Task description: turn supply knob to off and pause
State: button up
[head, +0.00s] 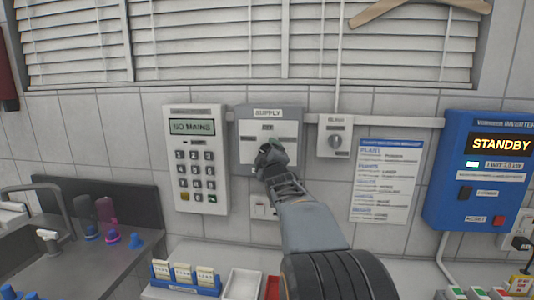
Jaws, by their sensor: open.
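The grey supply panel (290,128) is on the tiled wall in the middle of the head view, with the label SUPPLY at its top and small position labels on its pale face. My gripper (268,152) is in front of the middle of this panel, fingers towards it. The gripper is open. It hides the supply knob, so I cannot tell the knob's position or whether the fingers touch it.
Left of the panel is a white keypad unit (196,160) reading NO MAINS. To the right are a smaller box with a round knob (336,141), a printed notice (386,180) and a blue inverter (484,170) showing STANDBY. Below are a blue card holder (186,287) and a white tray (242,284).

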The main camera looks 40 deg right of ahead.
jog(key=shift+w, duration=0.1)
jog(key=c, duration=0.9)
jog(key=shift+w+a+m+g+h+b, duration=0.1)
jog(key=shift+m+g+h+b, duration=0.25)
jog(key=shift+m+h+b, duration=1.65)
jog(key=shift+s+m+g+h+b, duration=0.1)
jog(key=shift+m+g+h+b, duration=0.6)
jog(key=shift+m, duration=2.5)
jog(key=shift+w+a+m+t+h+b, duration=0.1)
jog(key=shift+m+h+b, duration=0.7)
jog(key=shift+m+b, duration=1.4)
jog(key=shift+d+m+p, duration=0.1)
jog(key=shift+m+p, duration=0.35)
jog(key=shift+m, duration=0.35)
jog(key=o, duration=0.9)
